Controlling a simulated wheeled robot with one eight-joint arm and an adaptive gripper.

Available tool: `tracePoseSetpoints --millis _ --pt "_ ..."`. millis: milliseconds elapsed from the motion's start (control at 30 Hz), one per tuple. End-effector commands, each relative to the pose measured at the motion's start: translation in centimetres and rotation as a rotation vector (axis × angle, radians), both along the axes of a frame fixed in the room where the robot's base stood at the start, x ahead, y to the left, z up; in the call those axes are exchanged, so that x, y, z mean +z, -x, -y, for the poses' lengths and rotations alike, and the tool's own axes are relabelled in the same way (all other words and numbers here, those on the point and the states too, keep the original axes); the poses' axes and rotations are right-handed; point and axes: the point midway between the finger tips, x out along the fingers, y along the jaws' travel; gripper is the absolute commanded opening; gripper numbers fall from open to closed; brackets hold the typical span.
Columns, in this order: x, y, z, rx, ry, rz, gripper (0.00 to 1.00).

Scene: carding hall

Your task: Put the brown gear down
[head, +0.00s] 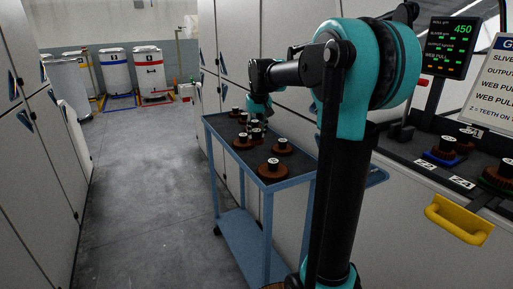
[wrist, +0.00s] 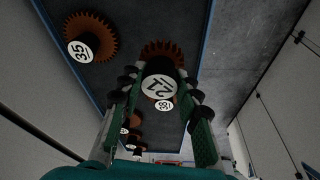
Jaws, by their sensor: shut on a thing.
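My gripper (wrist: 158,86) is shut on the black hub of a brown gear (wrist: 162,50) in the wrist view. The hub's white label appears to read 21, and its brown teeth show beyond the hub. In the head view my gripper (head: 259,106) is over the far part of the blue cart's dark top (head: 285,186). The held gear is hard to pick out there. I cannot tell whether it touches the cart top.
Another brown gear labelled 35 (wrist: 90,38) stands on the cart, apart from the held one. Several more gears, including a near one (head: 273,168), stand on the cart. Machine cabinets line both sides. A shelf at right holds gears and a yellow handle (head: 458,219).

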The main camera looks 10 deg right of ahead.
Motion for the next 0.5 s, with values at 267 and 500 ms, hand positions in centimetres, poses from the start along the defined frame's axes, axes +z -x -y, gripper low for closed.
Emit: tracePoseSetpoints --millis 267,500 --pt "-2.9 0.0 0.0 0.0 0.0 0.0 0.01" --pt "-5.5 0.0 0.0 0.0 0.0 0.0 0.01"
